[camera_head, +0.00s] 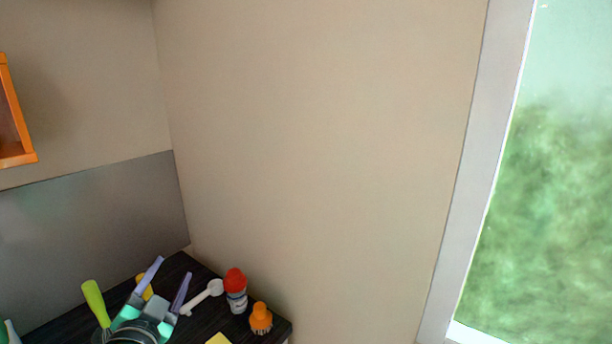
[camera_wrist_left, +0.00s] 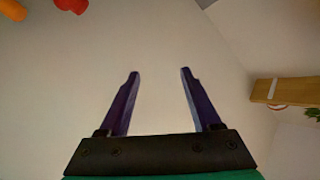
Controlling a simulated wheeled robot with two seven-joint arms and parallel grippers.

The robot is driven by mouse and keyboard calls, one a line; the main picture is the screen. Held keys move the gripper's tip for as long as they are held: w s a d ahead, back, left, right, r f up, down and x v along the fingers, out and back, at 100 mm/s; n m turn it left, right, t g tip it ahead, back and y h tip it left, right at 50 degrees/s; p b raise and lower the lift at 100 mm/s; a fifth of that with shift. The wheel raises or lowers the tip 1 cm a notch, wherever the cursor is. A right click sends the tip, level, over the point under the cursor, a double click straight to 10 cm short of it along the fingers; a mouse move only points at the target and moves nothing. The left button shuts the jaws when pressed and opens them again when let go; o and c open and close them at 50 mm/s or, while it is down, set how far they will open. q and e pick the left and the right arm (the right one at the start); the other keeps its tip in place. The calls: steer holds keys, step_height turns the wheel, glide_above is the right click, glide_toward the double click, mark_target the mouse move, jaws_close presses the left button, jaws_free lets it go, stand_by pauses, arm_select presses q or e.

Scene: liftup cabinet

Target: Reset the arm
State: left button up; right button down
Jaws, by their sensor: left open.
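My left gripper (camera_head: 172,268) is low at the left in the head view, over the dark counter. Its two purple fingers are spread apart with nothing between them. In the left wrist view the fingers (camera_wrist_left: 159,73) also stand apart, with only plain pale wall behind them. Part of an orange-framed cabinet or shelf (camera_head: 18,157) shows at the left edge of the head view; most of it is out of frame. My right gripper is in neither view.
The dark counter (camera_head: 203,323) holds a red-capped bottle (camera_head: 236,290), an orange brush (camera_head: 261,318), a white spoon-like utensil (camera_head: 204,297) and a green-handled item (camera_head: 96,302). A beige wall rises behind. A window (camera_head: 545,200) is at the right. The wrist view shows a wooden shelf (camera_wrist_left: 285,91).

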arm_select(q)
steer(key=s+a+f+n+g, duration=0.1)
steer(key=s+f+n+g, duration=0.15)
steer(key=f, duration=0.45)
steer(key=s+a+f+n+g, duration=0.1)
steer(key=s+f+g, duration=0.25)
steer(key=f, duration=0.35)
steer(key=s+d+f+n+g+h, duration=0.1)
steer(key=s+d+f+g, duration=0.25)
steer(key=s+f, duration=0.35)
steer(key=s+d+f+n+g+h, duration=0.1)
steer(key=s+d+f+g, duration=0.1)
steer(key=s+f+g, duration=0.4)
step_height(320, 180, down, 26)
steer(key=s+b, duration=0.3)
steer(key=b, duration=0.2)
steer(key=s+a+f+g+b, duration=0.1)
steer(key=s+a+f+b, duration=0.2)
steer(key=s+f, duration=1.4)
step_height(320, 180, down, 4)
steer(key=shift+a+f+m+b, duration=0.15)
steer(key=shift+m+b, duration=0.3)
steer(key=shift+b, duration=0.6)
steer(key=shift+s+g, duration=0.1)
steer(key=shift+g, duration=0.15)
